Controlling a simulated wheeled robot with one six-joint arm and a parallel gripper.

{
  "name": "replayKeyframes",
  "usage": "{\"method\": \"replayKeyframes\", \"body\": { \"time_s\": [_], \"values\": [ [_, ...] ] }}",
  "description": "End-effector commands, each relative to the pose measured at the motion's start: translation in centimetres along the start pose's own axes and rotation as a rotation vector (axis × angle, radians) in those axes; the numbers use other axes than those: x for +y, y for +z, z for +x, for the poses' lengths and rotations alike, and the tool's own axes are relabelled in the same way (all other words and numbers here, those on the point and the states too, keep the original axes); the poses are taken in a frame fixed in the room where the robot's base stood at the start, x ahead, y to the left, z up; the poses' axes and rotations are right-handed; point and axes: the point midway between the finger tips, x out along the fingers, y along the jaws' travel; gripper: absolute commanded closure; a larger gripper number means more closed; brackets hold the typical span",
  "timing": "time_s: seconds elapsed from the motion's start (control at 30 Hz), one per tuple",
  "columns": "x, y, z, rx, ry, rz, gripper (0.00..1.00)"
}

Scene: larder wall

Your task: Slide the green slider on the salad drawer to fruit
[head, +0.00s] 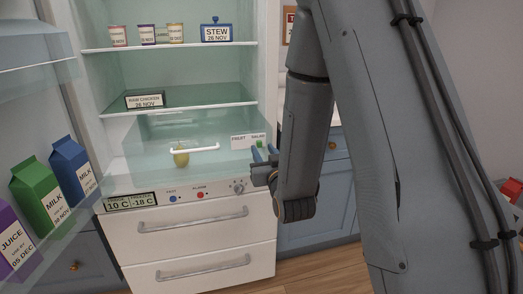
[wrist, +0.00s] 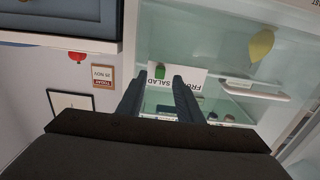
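The clear salad drawer (head: 140,163) sits at the bottom of the open fridge, with a white handle (head: 205,148) on its front. A white label (head: 238,142) reads FRUIT on the left and SALAD on the right. The small green slider (head: 259,144) is at the SALAD end. In the wrist view, turned over, the green slider (wrist: 160,71) shows beside the label (wrist: 190,82). My gripper (head: 264,156) is just in front of the slider. In the wrist view my gripper (wrist: 158,80) is open, its fingers apart with the slider showing between the tips. Contact cannot be told.
A yellow fruit (head: 181,158) is in the drawer. A control panel (head: 205,190) and two lower drawers (head: 195,222) are below. The open door at left holds milk (head: 72,170) and juice cartons.

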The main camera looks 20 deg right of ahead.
Motion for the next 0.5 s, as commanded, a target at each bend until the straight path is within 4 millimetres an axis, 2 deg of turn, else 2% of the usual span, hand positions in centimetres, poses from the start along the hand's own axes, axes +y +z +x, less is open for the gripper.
{"method": "replayKeyframes", "body": {
  "time_s": [0.2, 0.5],
  "values": [
    [0.0, -0.1, 2.3, 0.001, 0.000, 0.000, 0.67],
    [0.0, 0.0, 2.8, -0.001, 0.000, 0.000, 0.67]
  ]
}}
